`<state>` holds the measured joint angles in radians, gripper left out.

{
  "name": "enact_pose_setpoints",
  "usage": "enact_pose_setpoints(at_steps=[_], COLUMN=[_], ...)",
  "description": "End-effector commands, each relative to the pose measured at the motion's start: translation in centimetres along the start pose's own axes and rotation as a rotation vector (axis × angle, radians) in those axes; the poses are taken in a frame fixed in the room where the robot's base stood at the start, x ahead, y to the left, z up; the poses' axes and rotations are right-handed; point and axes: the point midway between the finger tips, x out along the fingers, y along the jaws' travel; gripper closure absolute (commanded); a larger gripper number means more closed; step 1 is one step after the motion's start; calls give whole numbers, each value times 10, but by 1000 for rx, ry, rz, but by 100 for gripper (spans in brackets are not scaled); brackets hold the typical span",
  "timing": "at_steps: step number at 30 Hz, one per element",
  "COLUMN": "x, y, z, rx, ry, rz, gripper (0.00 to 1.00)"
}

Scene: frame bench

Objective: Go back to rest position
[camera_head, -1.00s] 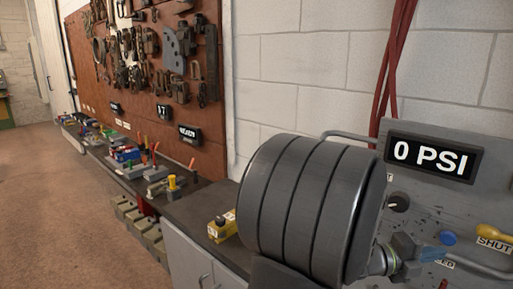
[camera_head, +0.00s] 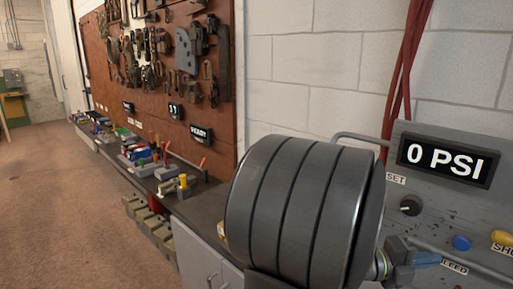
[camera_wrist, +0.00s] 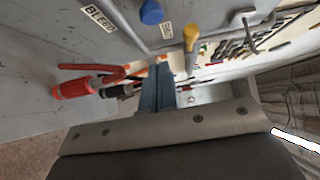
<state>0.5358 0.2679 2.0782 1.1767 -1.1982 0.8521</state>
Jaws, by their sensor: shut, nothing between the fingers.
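My gripper (camera_head: 436,259) is at the lower right in the head view, past the large dark cylinder of my own arm. Its blue-grey fingers lie in front of the grey panel (camera_head: 415,227). In the wrist view my gripper (camera_wrist: 160,70) shows its fingers together, with nothing held. The panel carries a display (camera_head: 445,162) reading 0 PSI, a black knob (camera_head: 410,206), a blue button (camera_head: 461,243) and a yellow handle (camera_head: 502,238). The blue button (camera_wrist: 151,12) and yellow handle (camera_wrist: 190,38) also show in the wrist view, beyond the fingertips.
A dark bench (camera_head: 203,203) with tools and bins runs along the wall at left, under a brown tool board (camera_head: 163,88). Red hoses (camera_head: 398,80) hang above the panel. Red-handled tools (camera_wrist: 72,88) show left of my fingers in the wrist view. Brown floor (camera_head: 60,200) is open at left.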

Motion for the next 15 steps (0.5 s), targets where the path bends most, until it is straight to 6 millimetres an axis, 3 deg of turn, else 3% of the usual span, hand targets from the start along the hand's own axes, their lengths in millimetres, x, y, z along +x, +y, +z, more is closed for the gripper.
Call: enact_pose_setpoints(at_steps=[9, 12, 15], x=[46, 32, 16], y=[1, 0, 0], z=[-1, 12, 10], rx=[-2, -6, -6], ry=[3, 2, 2], rz=[0, -2, -2], gripper=[100, 100, 100])
